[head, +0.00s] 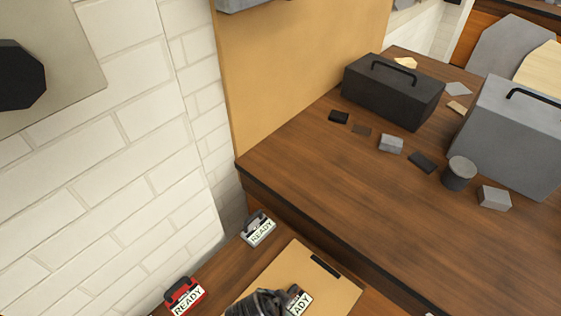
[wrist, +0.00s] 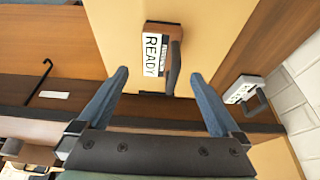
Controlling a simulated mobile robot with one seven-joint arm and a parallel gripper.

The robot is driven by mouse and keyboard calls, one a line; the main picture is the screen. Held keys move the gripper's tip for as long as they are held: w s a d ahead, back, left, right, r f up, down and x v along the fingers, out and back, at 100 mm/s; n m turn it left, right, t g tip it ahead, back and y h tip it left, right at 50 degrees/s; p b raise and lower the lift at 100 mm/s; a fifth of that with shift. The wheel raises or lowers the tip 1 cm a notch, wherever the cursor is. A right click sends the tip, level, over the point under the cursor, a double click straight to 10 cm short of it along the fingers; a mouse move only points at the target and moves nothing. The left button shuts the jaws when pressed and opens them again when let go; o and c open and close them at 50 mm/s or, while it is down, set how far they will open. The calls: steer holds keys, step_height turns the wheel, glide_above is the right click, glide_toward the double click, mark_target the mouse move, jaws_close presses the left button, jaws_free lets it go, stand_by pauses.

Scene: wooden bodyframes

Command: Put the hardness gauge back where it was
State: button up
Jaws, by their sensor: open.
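Several small handled devices labelled READY are in view; I cannot tell which is the hardness gauge. In the wrist view a brown one (wrist: 163,28) with a dark handle lies on a tan board, ahead of and between the fingers of my gripper (wrist: 158,74). My gripper is open, with nothing visible held between its fingers. In the head view my gripper (head: 262,303) partly hides a READY device (head: 300,301) on the tan board (head: 328,287). A grey READY device (head: 258,229) stands beside the board, and a red one (head: 184,296) stands farther left.
A higher wooden worktop (head: 330,180) carries a black toolbox (head: 393,92), a grey toolbox (head: 510,135), a grey cup (head: 459,174) and several small blocks. A white brick wall (head: 110,150) bounds the left. A black hooked rod (wrist: 39,80) shows in the wrist view.

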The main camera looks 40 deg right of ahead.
steer(key=shift+v, duration=2.15)
